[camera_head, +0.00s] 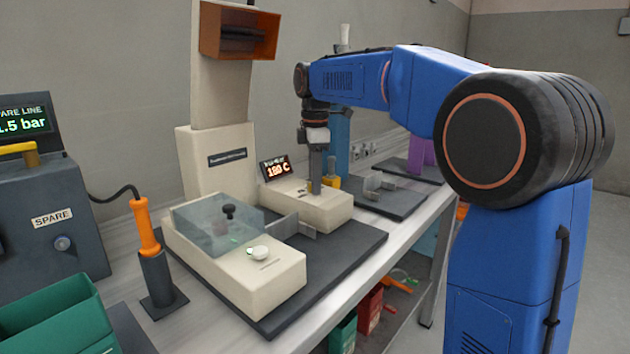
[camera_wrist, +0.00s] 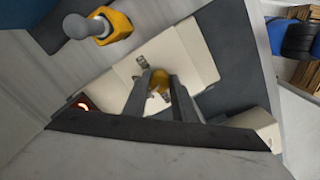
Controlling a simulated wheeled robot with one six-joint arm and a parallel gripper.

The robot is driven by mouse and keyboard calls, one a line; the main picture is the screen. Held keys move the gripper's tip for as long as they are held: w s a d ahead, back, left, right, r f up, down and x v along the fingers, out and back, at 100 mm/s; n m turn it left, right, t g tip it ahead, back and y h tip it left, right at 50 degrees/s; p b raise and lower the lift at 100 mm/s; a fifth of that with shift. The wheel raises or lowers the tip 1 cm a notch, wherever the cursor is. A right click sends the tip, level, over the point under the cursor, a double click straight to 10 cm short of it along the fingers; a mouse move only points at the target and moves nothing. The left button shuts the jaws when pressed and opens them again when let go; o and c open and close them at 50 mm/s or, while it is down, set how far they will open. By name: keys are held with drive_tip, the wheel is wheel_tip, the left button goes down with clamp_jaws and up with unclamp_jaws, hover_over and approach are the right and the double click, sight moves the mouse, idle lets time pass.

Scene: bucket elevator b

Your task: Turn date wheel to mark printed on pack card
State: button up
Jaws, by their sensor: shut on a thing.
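My gripper (camera_head: 314,184) points down over the cream unit (camera_head: 332,213) below the small lit display. The knob sits on the cream top and is partly hidden by the fingers. A small metal fitting (camera_wrist: 142,61) stands beside it on the cream top. I cannot make out the printed mark on a pack card in either view, nor any marks on the wheel.
A display (camera_head: 275,170) reading about 180 C stands close left of my gripper. A clear cover (camera_head: 219,222) with a black knob stands in front. An orange-handled tool (camera_head: 146,228) stands at left.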

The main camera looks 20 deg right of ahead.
drive_tip(key=m, duration=0.9)
drive_tip(key=shift+a+m, duration=0.1)
drive_tip(key=shift+m, duration=0.3)
drive_tip(key=m, duration=0.5)
drive_tip(key=shift+m, duration=2.3)
drive_tip(key=o, duration=1)
drive_tip(key=shift+o, duration=0.2)
